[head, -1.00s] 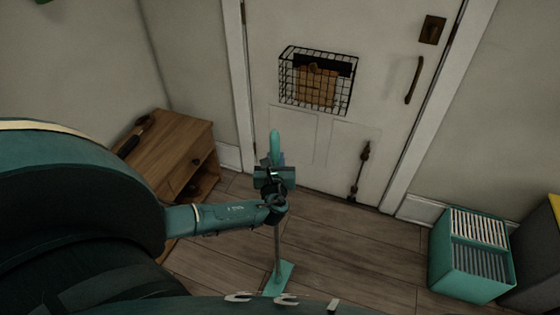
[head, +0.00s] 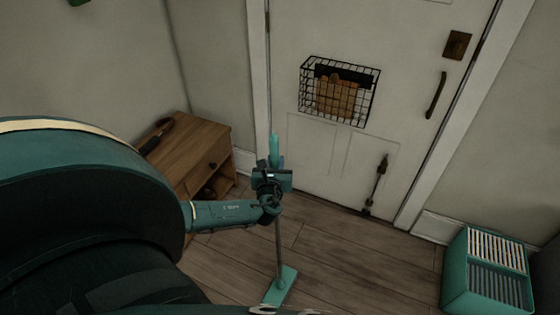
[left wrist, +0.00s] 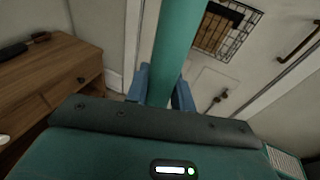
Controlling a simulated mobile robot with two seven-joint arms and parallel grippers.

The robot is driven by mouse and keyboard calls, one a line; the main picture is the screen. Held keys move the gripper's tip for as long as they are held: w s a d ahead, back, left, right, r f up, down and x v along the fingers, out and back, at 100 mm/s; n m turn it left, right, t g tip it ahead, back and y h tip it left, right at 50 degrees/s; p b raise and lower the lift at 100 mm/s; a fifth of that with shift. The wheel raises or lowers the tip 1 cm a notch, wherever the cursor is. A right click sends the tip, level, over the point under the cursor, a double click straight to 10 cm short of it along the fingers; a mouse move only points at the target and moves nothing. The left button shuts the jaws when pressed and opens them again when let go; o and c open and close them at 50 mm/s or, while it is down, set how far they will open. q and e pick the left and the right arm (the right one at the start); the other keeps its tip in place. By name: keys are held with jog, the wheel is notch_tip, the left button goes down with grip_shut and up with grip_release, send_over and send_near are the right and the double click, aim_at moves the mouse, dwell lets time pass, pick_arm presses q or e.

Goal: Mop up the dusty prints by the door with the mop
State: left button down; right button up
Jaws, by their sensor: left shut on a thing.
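The mop shows in the head view with a teal grip (head: 274,148), a thin grey shaft (head: 279,240) and a flat teal head (head: 281,286) low in the picture, over the floorboards. It stands close to upright. My left gripper (head: 271,178) is shut on the mop's teal grip. In the left wrist view the grip (left wrist: 178,50) passes between the blue fingers of my gripper (left wrist: 161,88). The white door (head: 345,155) is ahead. I cannot make out dusty prints on the floor. My right gripper is not in view.
A wooden cabinet (head: 190,150) with a dark object on top stands left of the door. A wire basket (head: 340,90) hangs on the door. A teal slatted box (head: 455,275) stands at the right. The floor (head: 350,245) between them looks clear.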

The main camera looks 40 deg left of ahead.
pick_arm(q)
jog(key=shift+s+a, duration=0.15)
jog(key=shift+a, duration=0.45)
jog(key=shift+s+a, duration=0.15)
jog(key=shift+a, duration=0.4)
notch_tip(320, 180, up, 8)
jog(key=shift+w+d, duration=0.15)
jog(key=shift+d, duration=0.1)
dwell(1.1)
